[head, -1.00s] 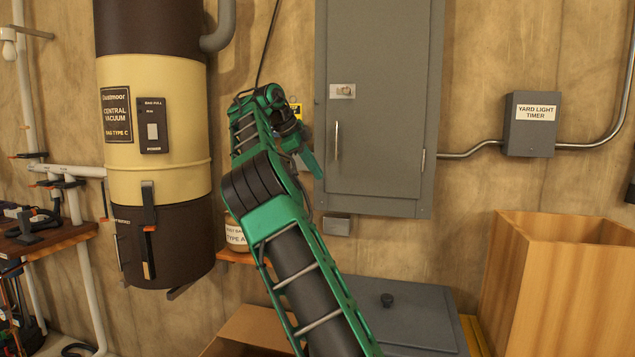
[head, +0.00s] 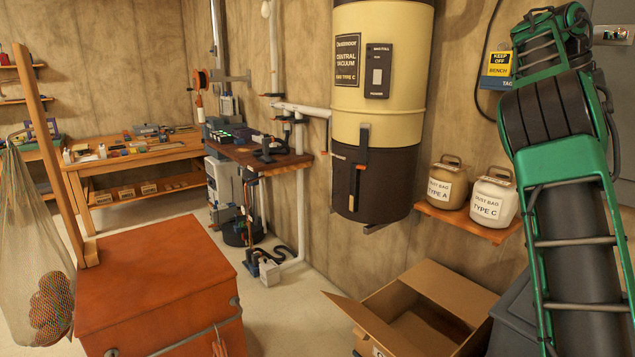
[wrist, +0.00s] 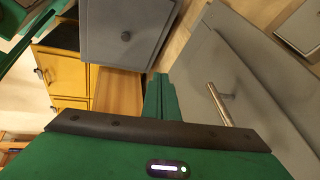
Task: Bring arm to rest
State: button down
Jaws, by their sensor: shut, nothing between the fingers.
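My arm, green with dark joints, rises along the right side of the head view, bent at the top in front of the wall. The gripper itself is not clearly seen there. In the wrist view, the green fingers of my gripper (wrist: 161,98) are together with nothing between them. They are in front of a grey cabinet door with a metal handle (wrist: 221,104), and I cannot tell how far away it is.
An open cardboard box (head: 425,310) lies on the floor below a shelf with two dust bag jars (head: 447,184). The vacuum canister (head: 379,110) hangs on the wall. An orange chest (head: 155,275) stands at the front left. Bare floor shows between chest and box.

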jog(key=s+a+f+n+y, duration=0.1)
jog(key=s+f+n+y, duration=0.1)
jog(key=s+f+n, duration=0.35)
jog(key=s+f+n+y, duration=0.2)
jog(key=s+f, duration=0.4)
jog(key=s, duration=0.4)
jog(key=s+a+f+n+t+y, duration=0.1)
jog(key=s+a+f+n, duration=1.1)
jog(key=s+a+f, duration=0.7)
jog(key=s+a, duration=0.1)
jog(key=a, duration=0.3)
jog(key=shift+s+n, duration=0.1)
jog(key=shift+n, duration=0.15)
jog(key=shift+w+d+f, duration=0.1)
jog(key=shift+w+f, duration=0.15)
jog(key=shift+w, duration=0.35)
